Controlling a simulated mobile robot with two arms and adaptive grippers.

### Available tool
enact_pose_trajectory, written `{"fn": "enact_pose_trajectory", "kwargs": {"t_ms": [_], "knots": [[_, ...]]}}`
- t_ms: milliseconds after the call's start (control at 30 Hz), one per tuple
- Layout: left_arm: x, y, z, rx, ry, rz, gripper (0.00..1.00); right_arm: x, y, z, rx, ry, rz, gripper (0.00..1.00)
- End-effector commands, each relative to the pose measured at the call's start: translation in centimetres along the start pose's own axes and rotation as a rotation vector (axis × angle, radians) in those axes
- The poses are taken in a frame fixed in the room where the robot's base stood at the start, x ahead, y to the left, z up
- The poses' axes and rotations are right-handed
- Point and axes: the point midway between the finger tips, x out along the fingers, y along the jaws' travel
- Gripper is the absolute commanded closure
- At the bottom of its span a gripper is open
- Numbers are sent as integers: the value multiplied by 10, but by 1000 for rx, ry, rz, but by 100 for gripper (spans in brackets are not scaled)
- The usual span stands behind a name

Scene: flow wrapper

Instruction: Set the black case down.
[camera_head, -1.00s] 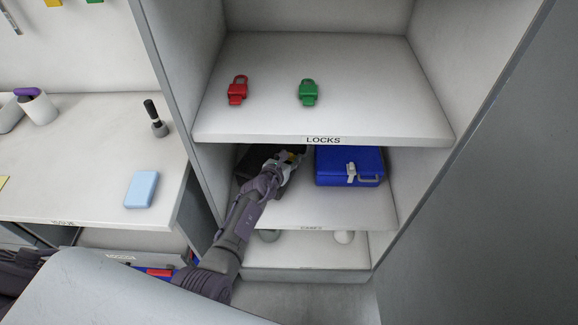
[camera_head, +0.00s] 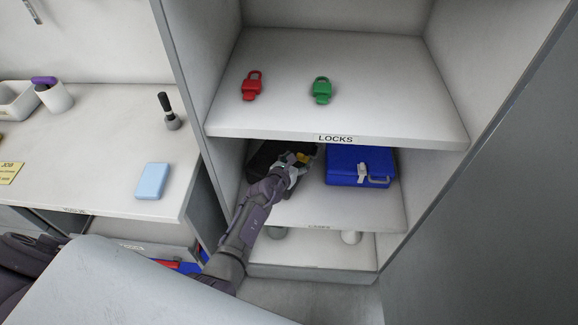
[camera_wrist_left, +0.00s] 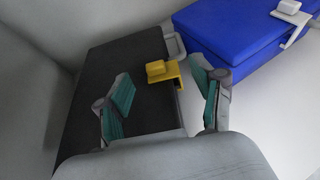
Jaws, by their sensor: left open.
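The black case (camera_head: 266,158) lies flat on the middle shelf of the cabinet, at the left, partly hidden by my left gripper. In the left wrist view the black case (camera_wrist_left: 100,72) shows a yellow latch (camera_wrist_left: 163,73) and a grey handle (camera_wrist_left: 174,46). My left gripper (camera_head: 297,162) is at the case's front edge. In the left wrist view its two teal-padded fingers (camera_wrist_left: 165,98) are spread apart, one over the case and one beyond its edge, with the latch between them. My right gripper is out of view.
A blue case (camera_head: 346,166) stands just right of the black case on the same shelf (camera_head: 350,207). The shelf labelled LOCKS (camera_head: 400,115) is close above and holds a red lock (camera_head: 252,88) and a green lock (camera_head: 321,91). The cabinet's left wall is close to the black case.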

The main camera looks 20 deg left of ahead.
Motion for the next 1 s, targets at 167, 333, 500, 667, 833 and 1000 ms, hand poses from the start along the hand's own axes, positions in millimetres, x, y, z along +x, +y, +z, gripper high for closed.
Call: {"fn": "enact_pose_trajectory", "kwargs": {"t_ms": [167,333,500,667,833,1000], "knots": [[-42,0,3,-1,1,2,32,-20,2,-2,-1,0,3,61],[-75,0,2,-1,1,1,32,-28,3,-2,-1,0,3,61],[-94,0,1,0,1,1,32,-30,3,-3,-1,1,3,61],[-99,0,1,0,0,1,32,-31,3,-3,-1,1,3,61],[-99,0,1,0,0,0,32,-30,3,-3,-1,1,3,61],[-98,0,1,0,0,0,32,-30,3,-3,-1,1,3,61]]}}
